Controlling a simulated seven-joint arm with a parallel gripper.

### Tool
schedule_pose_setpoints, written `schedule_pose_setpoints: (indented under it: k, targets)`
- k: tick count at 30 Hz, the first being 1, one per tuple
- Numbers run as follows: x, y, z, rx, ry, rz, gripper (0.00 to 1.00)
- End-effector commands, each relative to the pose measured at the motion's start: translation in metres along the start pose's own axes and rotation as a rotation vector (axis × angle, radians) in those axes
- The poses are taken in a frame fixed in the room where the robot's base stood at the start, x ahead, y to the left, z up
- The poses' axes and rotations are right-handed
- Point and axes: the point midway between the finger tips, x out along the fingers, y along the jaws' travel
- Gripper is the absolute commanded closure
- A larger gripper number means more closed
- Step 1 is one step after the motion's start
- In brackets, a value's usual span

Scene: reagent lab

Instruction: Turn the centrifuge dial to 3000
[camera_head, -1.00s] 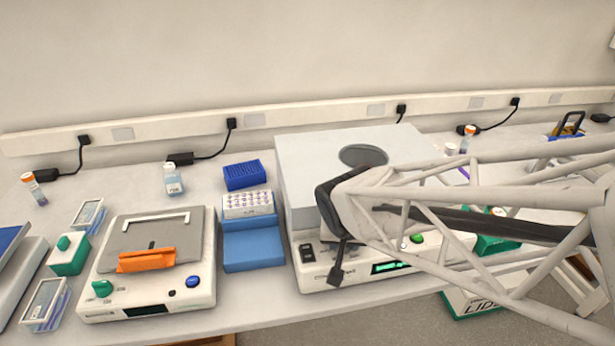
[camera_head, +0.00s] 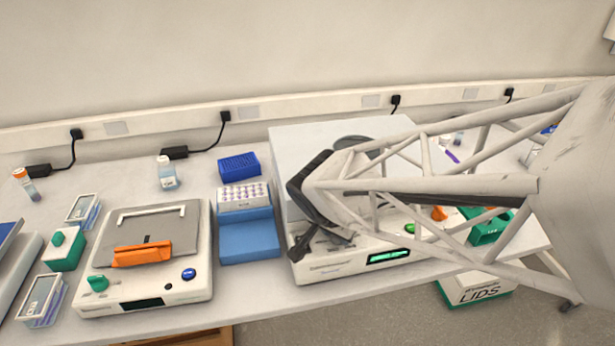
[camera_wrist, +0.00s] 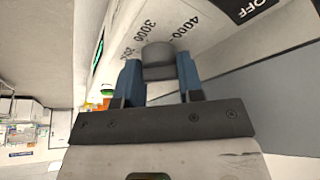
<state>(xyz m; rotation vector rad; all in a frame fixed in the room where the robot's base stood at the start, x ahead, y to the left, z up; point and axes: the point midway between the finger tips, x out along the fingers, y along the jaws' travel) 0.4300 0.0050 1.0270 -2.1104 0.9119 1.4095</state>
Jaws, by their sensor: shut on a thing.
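The centrifuge (camera_head: 335,268) is the large white box right of centre in the head view, with a lit green display (camera_head: 390,257) on its front. In the wrist view its grey dial (camera_wrist: 158,54) sits between the two blue fingers of my gripper (camera_wrist: 160,82), which is shut on it. The printed marks 3000 and 4000 show on the panel just beyond the dial, 3000 to the left and 4000 to the right. The dial's pointer cannot be made out. In the head view my gripper (camera_head: 297,250) is at the centrifuge's front left, and my arm hides the dial.
A green button (camera_head: 410,228) is on the centrifuge panel, right of my gripper. An OFF label (camera_wrist: 252,8) is near the dial in the wrist view. A blue rack stand (camera_head: 249,237) and a second device (camera_head: 145,290) stand to the left. A LIDS box (camera_head: 475,291) is below right.

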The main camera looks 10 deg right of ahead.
Motion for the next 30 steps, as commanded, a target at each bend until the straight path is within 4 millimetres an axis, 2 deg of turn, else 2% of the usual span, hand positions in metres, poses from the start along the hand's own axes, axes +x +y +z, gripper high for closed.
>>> schedule_pose_setpoints:
  k: [15,16,20,30]
  targets:
    - [0.0000,-0.0001,0.0001,0.021,0.000,0.009,0.89]
    - [0.0000,-0.0001,0.0001,0.021,0.000,0.009,0.61]
    - [0.0000,-0.0001,0.0001,0.020,0.000,0.009,0.41]
    - [0.0000,-0.0001,0.0000,0.015,0.000,0.006,0.40]
